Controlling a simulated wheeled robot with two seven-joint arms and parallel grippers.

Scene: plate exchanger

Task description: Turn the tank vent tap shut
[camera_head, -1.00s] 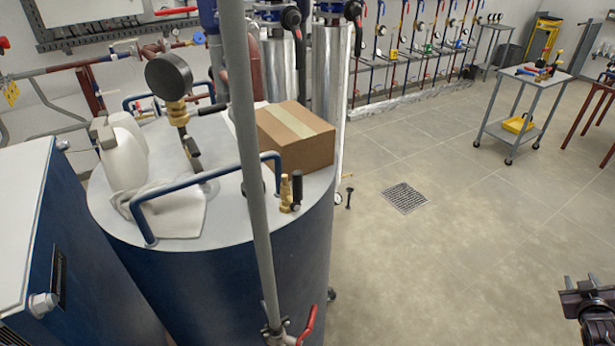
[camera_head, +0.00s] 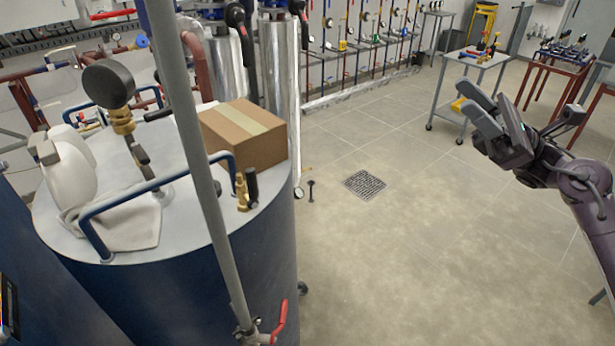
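A brass tap with a black lever (camera_head: 244,190) stands upright on the top of the blue tank (camera_head: 235,262), near its right edge. A second tap with a red lever (camera_head: 280,322) sits low on the grey upright pipe (camera_head: 205,190) in front of the tank. The frames do not label which is the vent tap. My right gripper (camera_head: 468,98) is in the air over the floor at right, well away from both taps. Its two grey fingers look apart and hold nothing. My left gripper is not in view.
The floor right of the tank is clear around a drain grate (camera_head: 365,185). A grey trolley (camera_head: 474,62) stands behind my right gripper.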

